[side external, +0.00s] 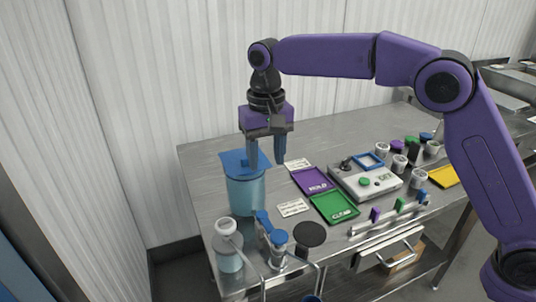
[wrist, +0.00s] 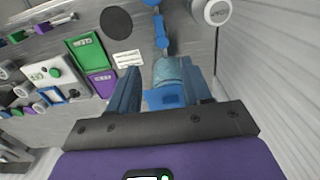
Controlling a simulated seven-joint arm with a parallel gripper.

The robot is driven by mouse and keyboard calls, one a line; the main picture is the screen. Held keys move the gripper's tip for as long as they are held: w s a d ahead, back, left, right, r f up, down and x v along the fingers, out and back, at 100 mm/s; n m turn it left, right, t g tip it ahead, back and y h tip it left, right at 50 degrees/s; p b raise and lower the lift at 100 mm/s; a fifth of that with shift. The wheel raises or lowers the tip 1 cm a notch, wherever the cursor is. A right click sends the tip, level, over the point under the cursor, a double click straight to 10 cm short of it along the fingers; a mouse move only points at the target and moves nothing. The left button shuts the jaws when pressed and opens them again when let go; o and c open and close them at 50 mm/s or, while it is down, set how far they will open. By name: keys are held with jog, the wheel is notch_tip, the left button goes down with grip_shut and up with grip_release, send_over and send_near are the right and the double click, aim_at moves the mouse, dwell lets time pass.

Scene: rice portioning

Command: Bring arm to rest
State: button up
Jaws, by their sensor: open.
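My purple arm reaches in from the right, and my gripper (side external: 267,160) points down over the back left of the metal table (side external: 215,160). Its two blue-grey fingers are apart with nothing held between them. Below it stands a light blue cylindrical container (side external: 245,192) with a flat blue square piece (side external: 236,160) at its top. The left fingertip overlaps that piece in the side view; I cannot tell whether they touch. In the wrist view the container (wrist: 175,70) and the blue piece (wrist: 162,99) show between the open fingers.
Right of the container lie a purple tray (side external: 312,181), a green tray (side external: 335,207) and white label cards (side external: 292,208). A control box (side external: 365,182) and several small jars (side external: 398,165) stand farther right. A blue-handled tap (side external: 264,222) and a black disc (side external: 309,234) are in front.

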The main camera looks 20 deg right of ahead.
jog(key=s+d+f+n, duration=0.3)
jog(key=s+d+n, duration=0.3)
jog(key=s+d, duration=0.7)
jog(key=s+d+f+n, duration=0.3)
jog(key=s+d+n, duration=0.3)
jog(key=s+d, duration=0.7)
jog(key=s, duration=0.8)
jog(key=shift+d+n, duration=0.35)
jog(key=shift+n, duration=0.05)
